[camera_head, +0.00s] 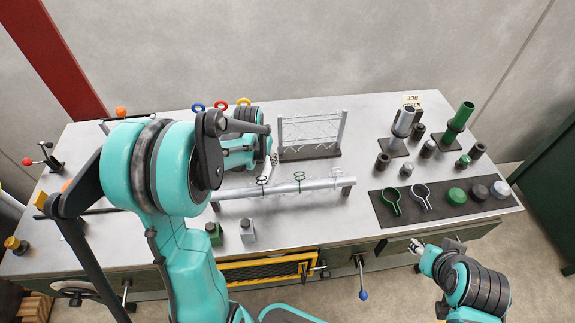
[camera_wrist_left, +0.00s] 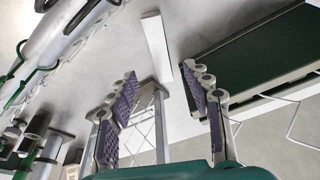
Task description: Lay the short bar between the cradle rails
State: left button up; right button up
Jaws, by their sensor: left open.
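My left gripper (camera_head: 268,150) reaches over the table's left middle in the head view, partly hidden by my own arm. In the left wrist view its padded fingers (camera_wrist_left: 168,110) are spread apart with nothing between them. A pale flat strip (camera_wrist_left: 157,48) lies beyond the fingertips; I cannot tell whether it is the short bar. The cradle rails cannot be told for sure in either view; my left arm hides part of the table. My right gripper (camera_head: 434,246) is off the front edge at the lower right, too small to judge.
A long silver tube (camera_head: 290,188) with several rings lies across the table's middle. A wire mesh frame (camera_head: 312,130) stands behind it and also shows in the wrist view (camera_wrist_left: 150,130). A dark mat (camera_head: 470,213) with clamps and caps, and several upright posts (camera_head: 403,122), occupy the right side.

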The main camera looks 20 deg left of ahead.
aim_at(267, 170)
pick_arm(q)
jog(key=b+x, duration=0.2)
jog(key=x, duration=0.6)
jog(key=shift+f+b, duration=0.1)
jog(key=shift+b, duration=0.3)
grip_shut()
